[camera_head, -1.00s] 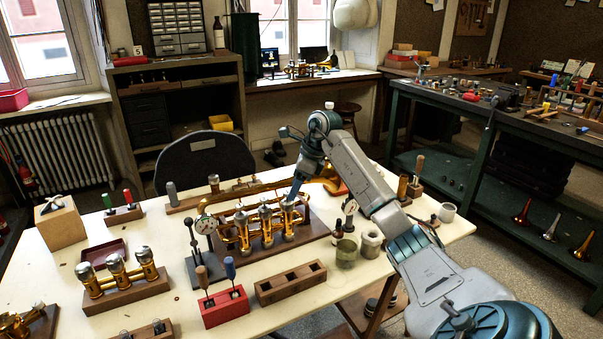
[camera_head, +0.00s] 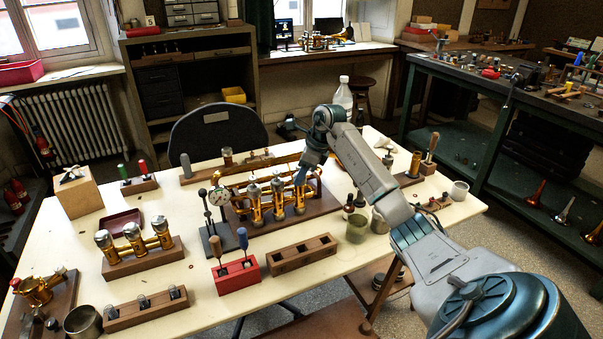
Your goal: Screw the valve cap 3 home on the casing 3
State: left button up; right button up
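The brass horn (camera_head: 240,187) lies on a dark wooden board in the middle of the table. Its upright valve casings stand in a row: left (camera_head: 256,209), middle (camera_head: 278,203) and right, which I take as casing 3 (camera_head: 299,202). Silvery tops show on the left and middle casings. My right gripper (camera_head: 299,184) points down at the top of the right casing, at or just above it. Its fingers are too small to show whether they are shut, and valve cap 3 cannot be made out there. My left gripper is not in view.
A dial gauge stand (camera_head: 219,199) is close left of the horn. A red block (camera_head: 237,277) with two screwdrivers and an empty wooden slotted block (camera_head: 302,254) stand in front. A three-valve brass set (camera_head: 134,240) is at left. Cups (camera_head: 357,228) stand right of the horn.

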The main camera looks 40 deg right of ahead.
jog(key=o, duration=0.4)
jog(key=c, duration=0.5)
jog(key=shift+s+m+h+p, duration=0.1)
jog(key=shift+m+h+p, duration=0.4)
jog(key=shift+m, duration=0.7)
jog(key=shift+a+m+t+h+p, duration=0.1)
jog(key=shift+m+t+h+p, duration=0.35)
jog(key=shift+m, duration=0.95)
jog(key=o, duration=0.7)
jog(key=shift+m, duration=0.6)
jog(key=shift+c, duration=0.2)
jog(key=o, duration=0.5)
jog(key=shift+c, duration=0.2)
